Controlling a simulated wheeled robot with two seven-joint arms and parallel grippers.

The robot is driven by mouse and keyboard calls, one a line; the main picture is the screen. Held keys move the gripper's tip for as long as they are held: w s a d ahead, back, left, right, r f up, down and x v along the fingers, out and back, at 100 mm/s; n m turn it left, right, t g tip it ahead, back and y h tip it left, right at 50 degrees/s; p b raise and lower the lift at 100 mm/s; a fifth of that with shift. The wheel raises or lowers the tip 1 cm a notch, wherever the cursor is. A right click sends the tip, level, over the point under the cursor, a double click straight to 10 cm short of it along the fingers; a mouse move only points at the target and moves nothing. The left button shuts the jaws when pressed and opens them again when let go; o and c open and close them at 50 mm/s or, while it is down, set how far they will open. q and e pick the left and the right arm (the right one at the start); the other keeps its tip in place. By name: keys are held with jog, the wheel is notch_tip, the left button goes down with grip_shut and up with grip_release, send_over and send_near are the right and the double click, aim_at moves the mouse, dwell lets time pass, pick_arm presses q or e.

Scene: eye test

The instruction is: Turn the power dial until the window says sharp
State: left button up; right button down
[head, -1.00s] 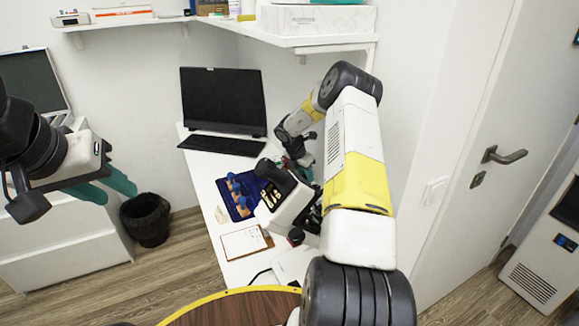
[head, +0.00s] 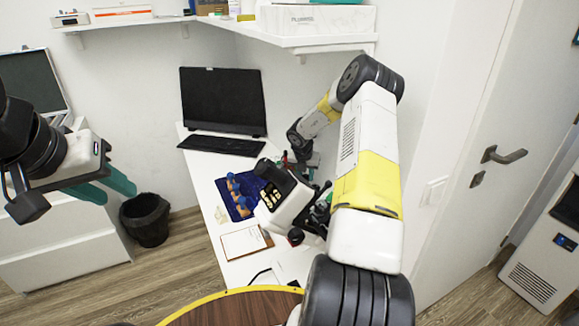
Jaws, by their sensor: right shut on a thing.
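The white eye-test instrument (head: 287,205) stands on the desk, tilted in the picture. Its dark window (head: 270,196) shows small pale yellowish marks, too small to read. My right gripper (head: 324,198) is at the instrument's right side, mostly hidden by the instrument and my forearm; a bit of green finger shows. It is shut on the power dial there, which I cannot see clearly. My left gripper (head: 106,188) has green fingers, spread apart and empty, and hangs at the left, well away from the desk.
The white desk (head: 214,236) holds a black monitor (head: 222,101), a keyboard (head: 221,145), a blue mat (head: 222,193) with blue-and-orange items, and a clipboard (head: 242,242). A shelf (head: 320,41) is above. A black bin (head: 146,219) stands on the floor.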

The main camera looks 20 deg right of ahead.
jog(key=shift+a, duration=0.1)
jog(key=c, duration=1.1)
grip_release()
jog(key=shift+o, duration=0.2)
